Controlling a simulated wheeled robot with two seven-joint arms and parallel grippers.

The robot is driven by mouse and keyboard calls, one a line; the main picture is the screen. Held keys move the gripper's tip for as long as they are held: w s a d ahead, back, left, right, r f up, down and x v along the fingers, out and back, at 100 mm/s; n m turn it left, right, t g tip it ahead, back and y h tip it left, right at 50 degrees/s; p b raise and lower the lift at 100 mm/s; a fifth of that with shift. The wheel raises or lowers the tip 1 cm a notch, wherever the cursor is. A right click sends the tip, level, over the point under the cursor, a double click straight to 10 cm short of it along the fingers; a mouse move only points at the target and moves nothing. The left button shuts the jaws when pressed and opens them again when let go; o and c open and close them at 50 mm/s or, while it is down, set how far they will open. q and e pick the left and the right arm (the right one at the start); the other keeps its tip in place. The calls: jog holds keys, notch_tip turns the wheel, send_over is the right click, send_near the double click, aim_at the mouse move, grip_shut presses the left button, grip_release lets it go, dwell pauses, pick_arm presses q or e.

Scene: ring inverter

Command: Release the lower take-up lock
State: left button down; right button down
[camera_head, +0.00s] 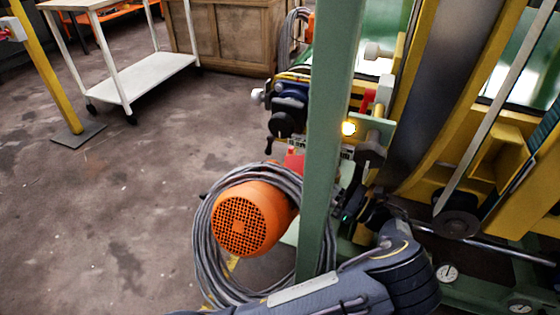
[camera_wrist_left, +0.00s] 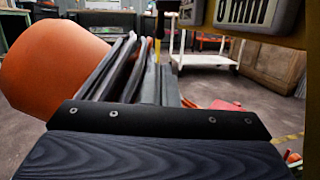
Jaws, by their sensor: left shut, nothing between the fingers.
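My left arm (camera_head: 370,280) comes in along the bottom of the head view and bends up beside the green post. My left gripper shows in the wrist view (camera_wrist_left: 168,88) as narrow grey fingers, shut and empty. In the head view it lies near the machine's lower side, mostly hidden by the post and dark parts. I cannot tell for sure which part is the lower take-up lock. A red upright part (camera_head: 367,102) and a pale knob (camera_head: 378,50) sit on the machine right of the post. My right gripper is not in view.
The green post (camera_head: 328,130) stands in front of the machine. An orange motor (camera_head: 250,218) with a grey cable coil (camera_head: 205,235) is left of it; the motor is close in the wrist view (camera_wrist_left: 50,70). A white cart (camera_head: 150,78) stands farther back.

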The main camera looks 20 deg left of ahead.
pick_arm(q)
jog(key=b, duration=0.4)
send_near(272, 141)
jog(key=a+f, duration=0.1)
jog(key=a, duration=0.1)
jog(key=w+a+f, duration=0.1)
jog(key=a, duration=0.2)
jog(key=a+f, duration=0.1)
jog(key=a, duration=0.1)
jog(key=shift+w+a+f, duration=0.3)
jog(key=shift+w+f, duration=0.05)
jog(key=shift+a+r+p, duration=0.1)
jog(key=shift+r+p, duration=0.05)
jog(key=shift+p, duration=0.15)
jog(key=shift+a+p, duration=0.25)
jog(key=shift+p, duration=0.7)
jog(key=shift+a, duration=0.1)
jog(key=shift+f, duration=0.3)
